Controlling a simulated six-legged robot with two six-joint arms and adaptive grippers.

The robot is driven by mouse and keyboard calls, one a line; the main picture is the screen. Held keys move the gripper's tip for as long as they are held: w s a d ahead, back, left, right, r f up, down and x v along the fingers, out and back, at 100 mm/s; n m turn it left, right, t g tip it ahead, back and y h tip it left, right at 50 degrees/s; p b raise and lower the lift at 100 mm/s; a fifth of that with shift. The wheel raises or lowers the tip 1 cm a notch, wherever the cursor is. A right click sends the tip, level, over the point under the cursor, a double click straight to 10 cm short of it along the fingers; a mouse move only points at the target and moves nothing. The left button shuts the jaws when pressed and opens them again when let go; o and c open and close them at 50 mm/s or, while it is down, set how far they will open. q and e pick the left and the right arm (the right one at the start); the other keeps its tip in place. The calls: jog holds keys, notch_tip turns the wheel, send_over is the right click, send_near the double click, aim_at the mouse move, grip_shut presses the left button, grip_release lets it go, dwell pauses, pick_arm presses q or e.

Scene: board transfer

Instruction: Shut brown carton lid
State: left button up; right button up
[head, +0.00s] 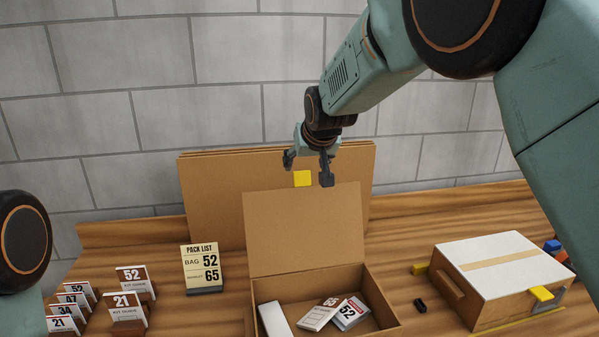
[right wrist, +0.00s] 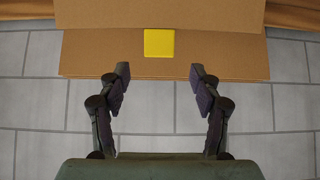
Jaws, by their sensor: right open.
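The brown carton (head: 376,295) stands open on the table, with its lid (head: 305,230) raised upright at the back. A yellow tab (head: 302,179) sits at the lid's top edge; it also shows in the right wrist view (right wrist: 159,43). Inside the carton are a white box (head: 273,320) and two cards, one marked 52 (head: 350,313) and one marked 65 (head: 319,315). My right gripper (head: 308,170) is open and empty at the lid's top edge, by the yellow tab. In the right wrist view the tab lies ahead of the fingers, between their lines. My left gripper is out of view.
A closed box with a white top (head: 500,262) stands at the right. Several numbered cards in stands (head: 131,280) are at the left, beside a pack list sign (head: 200,262). Flat brown boards (head: 215,190) lean against the wall behind the lid. A small black piece (head: 420,305) lies between the boxes.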

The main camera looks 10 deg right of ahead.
aim_at(302, 173)
jog(key=p+x, duration=0.1)
jog(key=x, duration=0.6)
jog(key=shift+d, duration=0.1)
jog(key=shift+w+f, duration=0.2)
jog(key=shift+w, duration=0.05)
jog(key=c, duration=0.3)
jog(key=shift+s+r, duration=0.15)
jog(key=shift+s, duration=0.05)
jog(key=c, duration=0.5)
jog(key=shift+w, duration=0.1)
grip_shut()
